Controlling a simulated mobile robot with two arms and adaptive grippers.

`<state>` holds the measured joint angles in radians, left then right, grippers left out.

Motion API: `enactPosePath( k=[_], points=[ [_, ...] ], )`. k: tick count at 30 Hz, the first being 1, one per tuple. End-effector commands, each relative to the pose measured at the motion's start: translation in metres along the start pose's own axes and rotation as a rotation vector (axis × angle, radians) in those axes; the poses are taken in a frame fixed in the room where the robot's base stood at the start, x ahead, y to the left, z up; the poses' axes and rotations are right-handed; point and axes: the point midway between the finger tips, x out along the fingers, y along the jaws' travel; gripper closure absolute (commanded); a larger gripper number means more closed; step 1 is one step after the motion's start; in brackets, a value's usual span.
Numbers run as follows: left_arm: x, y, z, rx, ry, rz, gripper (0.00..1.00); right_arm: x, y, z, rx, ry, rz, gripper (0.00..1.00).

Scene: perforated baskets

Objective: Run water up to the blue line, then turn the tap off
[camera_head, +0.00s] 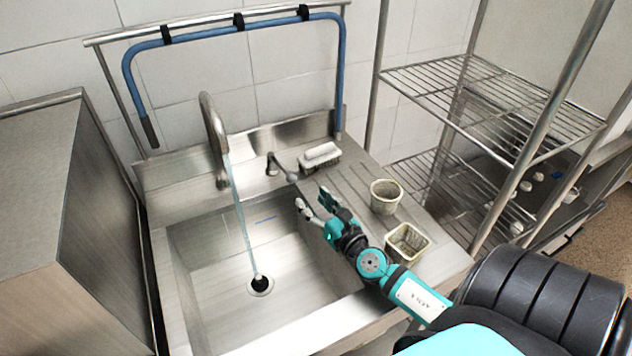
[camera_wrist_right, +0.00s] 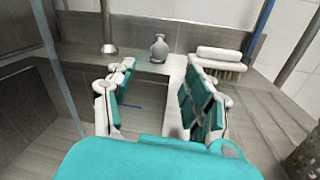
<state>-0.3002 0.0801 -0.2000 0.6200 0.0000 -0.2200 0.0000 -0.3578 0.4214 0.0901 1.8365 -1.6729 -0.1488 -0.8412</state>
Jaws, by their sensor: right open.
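The tap (camera_head: 210,120) is a curved metal spout at the back left of the steel sink (camera_head: 330,316). A thin water stream (camera_head: 240,215) falls from it to the drain (camera_head: 261,286), where something dark sits. The tap lever (camera_head: 277,163) stands right of the spout; its rounded end (camera_wrist_right: 159,48) shows beyond my fingers in the wrist view. The blue line (camera_head: 265,218) is on the basin's back wall and also shows in the wrist view (camera_wrist_right: 132,106). I cannot make out a water surface. My right gripper (camera_head: 312,197) is open and empty, in front of the lever, apart from it.
A white brush (camera_head: 320,157) lies on the back ledge right of the lever. Two perforated baskets (camera_head: 385,196) (camera_head: 408,243) stand on the drainboard (camera_head: 350,185). A blue hose (camera_head: 250,27) hangs on the back rail. A wire rack (camera_head: 470,85) stands at right, a steel cabinet (camera_head: 45,190) at left.

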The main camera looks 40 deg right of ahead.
Motion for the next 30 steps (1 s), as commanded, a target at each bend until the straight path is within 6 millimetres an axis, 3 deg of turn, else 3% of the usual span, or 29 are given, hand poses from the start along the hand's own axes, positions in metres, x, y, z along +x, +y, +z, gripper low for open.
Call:
enactPosePath(
  k=[11,16,23,27,30],
  points=[
    [0.000,0.000,0.000,0.000,0.000,0.000,0.60,-0.007,0.001,0.000,0.001,-0.001,0.001,0.47],
    [-0.003,0.000,-0.001,0.000,0.000,0.000,0.60,-0.005,0.006,-0.001,0.097,-0.014,-0.025,0.69],
    [-0.018,0.001,-0.002,0.000,0.001,0.002,0.60,0.013,0.048,-0.011,0.697,-0.091,-0.156,0.99],
    [-0.024,0.001,-0.003,0.000,0.001,0.002,0.60,0.025,0.081,-0.017,1.031,-0.129,-0.210,1.00],
    [-0.025,0.001,-0.003,0.000,0.001,0.002,0.60,0.030,0.096,-0.020,1.159,-0.142,-0.227,1.00]
  ],
)
